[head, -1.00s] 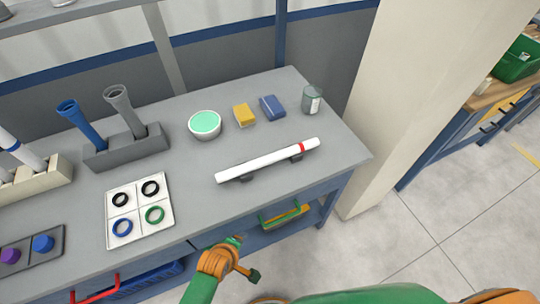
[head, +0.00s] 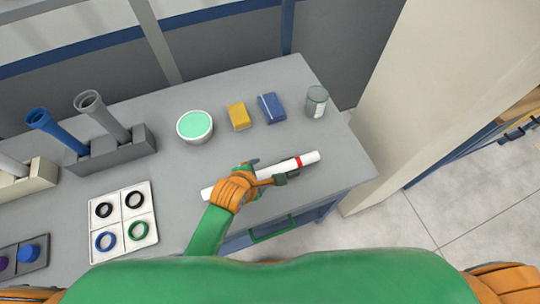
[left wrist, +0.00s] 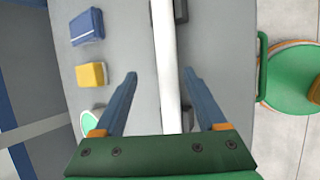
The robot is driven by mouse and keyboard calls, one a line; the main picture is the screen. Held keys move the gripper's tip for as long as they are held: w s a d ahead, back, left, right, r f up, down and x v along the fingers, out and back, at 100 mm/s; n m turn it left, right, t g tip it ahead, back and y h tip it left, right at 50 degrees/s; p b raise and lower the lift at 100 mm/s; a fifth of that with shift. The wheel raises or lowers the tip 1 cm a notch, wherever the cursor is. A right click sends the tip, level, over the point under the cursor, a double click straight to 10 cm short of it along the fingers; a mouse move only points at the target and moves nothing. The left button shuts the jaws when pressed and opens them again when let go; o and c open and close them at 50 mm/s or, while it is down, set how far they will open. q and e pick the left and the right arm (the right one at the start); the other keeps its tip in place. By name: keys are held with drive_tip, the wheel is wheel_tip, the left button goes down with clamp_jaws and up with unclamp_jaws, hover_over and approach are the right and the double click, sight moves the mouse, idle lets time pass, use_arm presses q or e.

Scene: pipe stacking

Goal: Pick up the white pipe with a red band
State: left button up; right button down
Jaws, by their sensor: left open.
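The white pipe with a red band (head: 309,158) lies across dark supports near the front edge of the grey table. Its red band is near its right end. My left gripper (head: 268,172) is over the middle of the pipe and hides part of it. In the left wrist view the open fingers (left wrist: 158,100) are on either side of the white pipe (left wrist: 168,90), with gaps between them and it. The red band does not show there. My right gripper is not in view.
A bowl with green contents (head: 195,125), a yellow box (head: 238,116), a blue box (head: 271,107) and a grey jar (head: 316,101) stand behind the pipe. A tray with rings (head: 122,220) and a grey holder with pipes (head: 112,152) are to the left. A pale pillar (head: 430,90) stands right of the table.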

sight(260, 177)
use_arm(q)
drive_tip(key=shift+s+a+f+t, duration=0.15)
drive_tip(key=shift+s+a+f, duration=0.05)
drive_tip(key=shift+f, duration=0.4)
drive_tip(key=shift+s+a+f+t, duration=0.15)
drive_tip(key=shift+f, duration=0.45)
drive_tip(key=shift+d+b+x, duration=0.2)
drive_tip(key=shift+b+x, duration=0.1)
drive_tip(key=shift+x, duration=0.8)
drive_tip(key=shift+w+d+f, duration=0.15)
drive_tip(key=shift+w, duration=0.25)
drive_tip(key=shift+s+r, duration=0.2)
drive_tip(key=shift+s, duration=0.1)
drive_tip(key=c, duration=1)
clamp_jaws()
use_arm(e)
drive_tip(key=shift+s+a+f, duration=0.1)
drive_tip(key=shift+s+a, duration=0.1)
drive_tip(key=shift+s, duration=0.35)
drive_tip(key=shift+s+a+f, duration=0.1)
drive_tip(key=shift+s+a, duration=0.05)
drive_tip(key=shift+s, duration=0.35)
